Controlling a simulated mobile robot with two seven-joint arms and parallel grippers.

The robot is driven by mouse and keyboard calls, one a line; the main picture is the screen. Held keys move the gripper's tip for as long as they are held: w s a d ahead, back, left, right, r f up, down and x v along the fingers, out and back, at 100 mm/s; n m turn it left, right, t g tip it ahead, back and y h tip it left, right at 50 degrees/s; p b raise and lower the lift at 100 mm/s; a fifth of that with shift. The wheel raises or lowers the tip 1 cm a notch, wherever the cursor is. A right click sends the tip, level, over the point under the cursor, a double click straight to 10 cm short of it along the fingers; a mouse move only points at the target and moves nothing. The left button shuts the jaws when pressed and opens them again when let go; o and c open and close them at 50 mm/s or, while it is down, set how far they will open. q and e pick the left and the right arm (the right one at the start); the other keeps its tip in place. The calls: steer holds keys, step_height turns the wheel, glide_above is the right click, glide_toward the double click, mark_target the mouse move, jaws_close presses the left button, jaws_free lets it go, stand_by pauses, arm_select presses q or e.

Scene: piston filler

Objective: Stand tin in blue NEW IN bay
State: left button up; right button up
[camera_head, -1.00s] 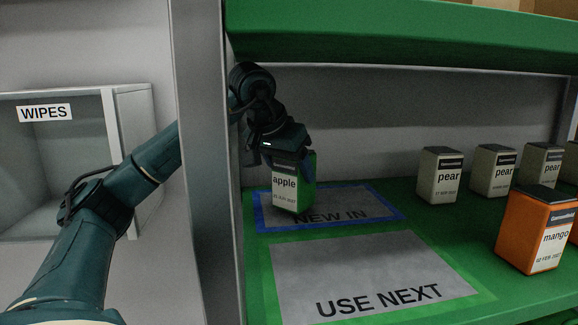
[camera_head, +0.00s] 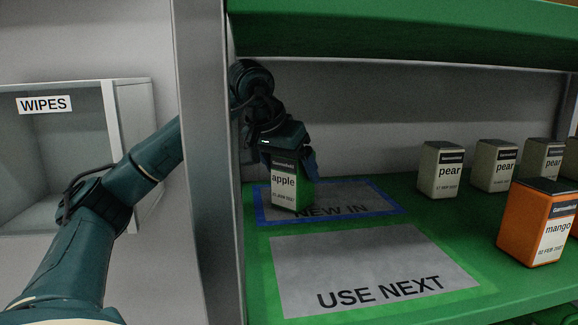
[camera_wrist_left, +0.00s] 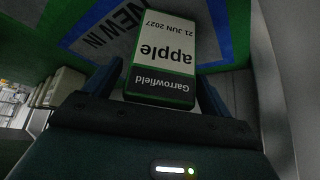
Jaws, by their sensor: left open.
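The apple tin (camera_head: 287,184) is green with a pale label and stands upright on the left part of the blue-edged NEW IN bay (camera_head: 350,197). My left gripper (camera_head: 288,155) is open around the tin's upper part. In the left wrist view the apple tin (camera_wrist_left: 165,52) sits between the two spread fingers, its label reading Garrowfield, apple, 21 JUN 2027. The tin's far side and base edge at the back are hidden. My right gripper is not in view.
The green-edged USE NEXT bay (camera_head: 370,268) in front is empty. Several pear tins (camera_head: 440,171) and an orange mango tin (camera_head: 537,225) stand to the right. A grey upright post (camera_head: 208,150) is left of the bay, and a green shelf (camera_head: 400,35) hangs above. A WIPES box (camera_head: 60,150) is at left.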

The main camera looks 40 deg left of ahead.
arm_select(q)
steer(key=shift+s+r, duration=0.15)
steer(key=shift+r, duration=0.3)
steer(key=s+d+b, duration=0.1)
steer(key=s+b, duration=0.2)
steer(key=s, duration=0.9)
steer(key=shift+s+d+r, duration=0.15)
steer(key=shift+d+r, duration=0.05)
steer(key=shift+d, duration=0.05)
